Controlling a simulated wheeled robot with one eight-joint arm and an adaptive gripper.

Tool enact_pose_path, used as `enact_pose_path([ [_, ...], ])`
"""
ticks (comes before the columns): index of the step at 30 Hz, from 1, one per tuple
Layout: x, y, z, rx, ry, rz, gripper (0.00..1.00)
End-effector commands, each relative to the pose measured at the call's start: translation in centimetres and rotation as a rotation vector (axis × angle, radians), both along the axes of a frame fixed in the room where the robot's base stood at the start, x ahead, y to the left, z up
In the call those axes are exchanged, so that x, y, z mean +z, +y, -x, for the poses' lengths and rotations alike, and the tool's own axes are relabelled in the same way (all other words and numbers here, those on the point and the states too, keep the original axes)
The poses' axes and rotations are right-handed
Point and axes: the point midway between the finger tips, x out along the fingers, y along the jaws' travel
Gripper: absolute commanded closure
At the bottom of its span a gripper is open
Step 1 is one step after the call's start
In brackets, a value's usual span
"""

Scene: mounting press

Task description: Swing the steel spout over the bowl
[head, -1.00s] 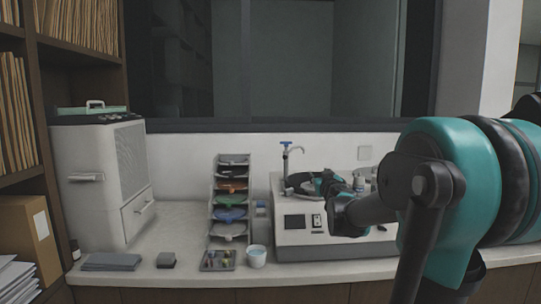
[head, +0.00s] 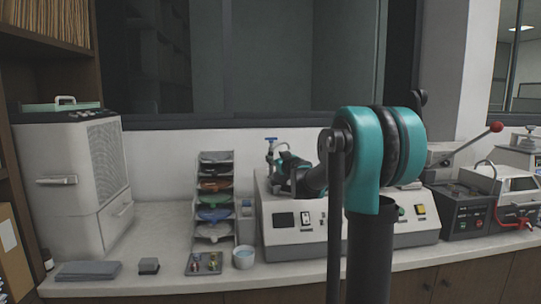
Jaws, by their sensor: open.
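The spout's tap (head: 271,141), with a blue top, stands at the back left of a white bench machine (head: 290,237). Its steel neck is mostly hidden behind my gripper. My gripper (head: 279,160), teal and black, is open right at the spout, in front of it and a little to its right. I cannot tell whether it touches the spout. The machine's bowl is hidden behind my gripper and arm.
A small white tub (head: 243,257) and a tray of small parts (head: 204,263) stand left of the machine. A rack of coloured discs (head: 214,200) is behind them. A lever press (head: 462,197) stands right.

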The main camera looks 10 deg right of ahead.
Motion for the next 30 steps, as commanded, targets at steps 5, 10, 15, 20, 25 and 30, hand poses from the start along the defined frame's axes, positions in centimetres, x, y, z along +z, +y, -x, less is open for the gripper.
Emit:
enact_pose_path([
  [5, 0.0, 0.6, -3.3, 0.000, 0.000, 0.000, 0.57],
  [10, 0.0, 1.1, -5.5, 0.001, 0.000, 0.000, 0.57],
  [15, 0.0, 1.3, -6.6, 0.000, 0.000, 0.000, 0.57],
  [20, 0.0, 1.4, -6.8, -0.001, 0.000, 0.000, 0.57],
  [25, 0.0, 1.3, -6.8, -0.001, 0.000, 0.000, 0.57],
  [30, 0.0, 1.3, -6.8, -0.001, 0.000, 0.000, 0.78],
])
